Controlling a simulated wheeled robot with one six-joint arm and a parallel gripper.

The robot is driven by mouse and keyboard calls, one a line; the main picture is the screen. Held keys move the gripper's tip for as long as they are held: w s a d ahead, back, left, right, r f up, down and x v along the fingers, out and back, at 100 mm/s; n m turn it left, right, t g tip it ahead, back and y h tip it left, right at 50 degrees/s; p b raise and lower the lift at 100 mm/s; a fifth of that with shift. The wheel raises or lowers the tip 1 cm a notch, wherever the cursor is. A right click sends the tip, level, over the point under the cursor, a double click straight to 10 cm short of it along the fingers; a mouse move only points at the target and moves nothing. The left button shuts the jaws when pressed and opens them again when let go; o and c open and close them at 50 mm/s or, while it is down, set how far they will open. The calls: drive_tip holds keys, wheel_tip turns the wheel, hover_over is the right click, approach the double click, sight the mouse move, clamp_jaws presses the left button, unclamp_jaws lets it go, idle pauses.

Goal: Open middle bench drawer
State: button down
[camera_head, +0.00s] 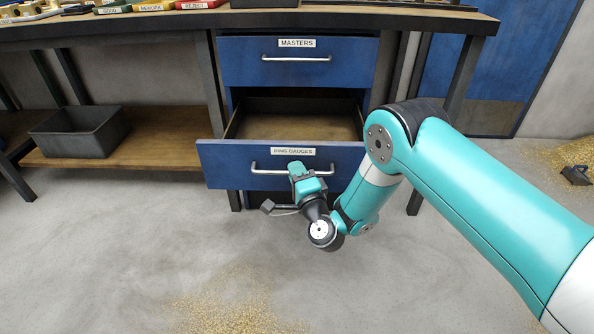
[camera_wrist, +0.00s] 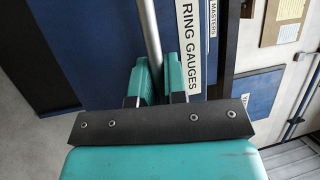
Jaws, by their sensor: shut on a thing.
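The middle bench drawer (camera_head: 215,160), blue and labelled RING GAUGES, stands pulled out from the bench below the closed MASTERS drawer (camera_head: 345,62). The part of its inside that shows is an empty wooden floor. Its metal bar handle (camera_head: 262,171) runs along the front; the handle also shows in the wrist view (camera_wrist: 150,35). My gripper (camera_head: 300,172) is at the middle of this handle, its teal fingers (camera_wrist: 160,80) on either side of the bar and shut on it. The fingers hide part of the handle.
The workbench top (camera_head: 400,18) carries labelled trays at the left. A dark bin (camera_head: 80,132) sits on the low wooden shelf (camera_head: 165,150). The floor in front is open, with brass-coloured chips (camera_head: 235,305) scattered on it. A blue door (camera_head: 500,60) is at the right.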

drive_tip(key=shift+s+a, duration=0.15)
drive_tip(key=shift+a, duration=0.15)
drive_tip(key=c, duration=1.4)
unclamp_jaws()
drive_tip(key=shift+c, duration=0.2)
drive_tip(key=shift+d, duration=0.1)
drive_tip(key=shift+d, duration=0.15)
